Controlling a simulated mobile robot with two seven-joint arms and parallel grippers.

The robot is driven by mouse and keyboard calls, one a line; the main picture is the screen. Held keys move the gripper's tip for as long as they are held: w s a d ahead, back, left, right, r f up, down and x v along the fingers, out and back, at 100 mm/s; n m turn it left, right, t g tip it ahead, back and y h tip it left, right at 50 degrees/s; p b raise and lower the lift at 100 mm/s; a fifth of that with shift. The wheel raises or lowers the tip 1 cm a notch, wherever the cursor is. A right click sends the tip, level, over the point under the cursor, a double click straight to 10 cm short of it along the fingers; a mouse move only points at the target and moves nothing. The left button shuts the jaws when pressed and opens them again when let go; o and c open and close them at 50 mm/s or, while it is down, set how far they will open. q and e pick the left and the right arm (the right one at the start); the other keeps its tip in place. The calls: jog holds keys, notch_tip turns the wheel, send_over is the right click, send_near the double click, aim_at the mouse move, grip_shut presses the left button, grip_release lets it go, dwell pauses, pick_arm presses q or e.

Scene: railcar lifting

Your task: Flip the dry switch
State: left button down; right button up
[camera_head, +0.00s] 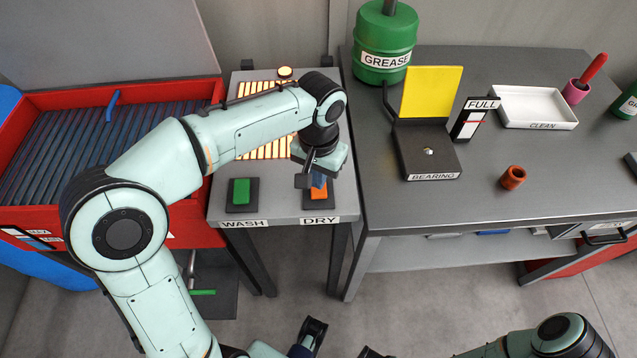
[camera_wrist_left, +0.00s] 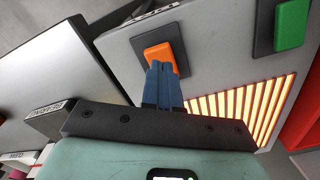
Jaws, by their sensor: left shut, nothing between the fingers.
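The orange dry switch (camera_head: 319,192) sits on a dark plate above the DRY label (camera_head: 320,220) on a small grey table. My left gripper (camera_head: 317,182) is shut and empty, with its blue fingertips at the orange switch. In the left wrist view the shut blue fingers (camera_wrist_left: 162,80) reach over the lower edge of the orange switch (camera_wrist_left: 162,57); whether they touch it is hard to tell. The green wash switch (camera_head: 241,191) stands to the left above the WASH label. It also shows in the left wrist view (camera_wrist_left: 291,24).
A glowing slatted panel (camera_head: 268,150) lies behind the switches, under my left arm. A red bin (camera_head: 100,130) stands left. On the right, a grey workbench (camera_head: 460,205) holds a bearing stand (camera_head: 425,150), a white tray (camera_head: 535,105) and an orange-brown ring (camera_head: 513,177).

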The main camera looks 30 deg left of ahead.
pick_arm(q)
jog(key=shift+f+b, duration=0.9)
jog(key=shift+f, duration=0.5)
dwell(0.7)
jog(key=shift+s+r+p, duration=0.1)
jog(key=shift+r+p, duration=0.25)
notch_tip(320, 180, up, 2)
jog(key=shift+r+p, duration=0.1)
jog(key=shift+p, duration=0.9)
notch_tip(320, 180, up, 4)
jog(key=p, duration=0.3)
jog(key=shift+r+p, duration=0.1)
jog(key=shift+p, duration=0.2)
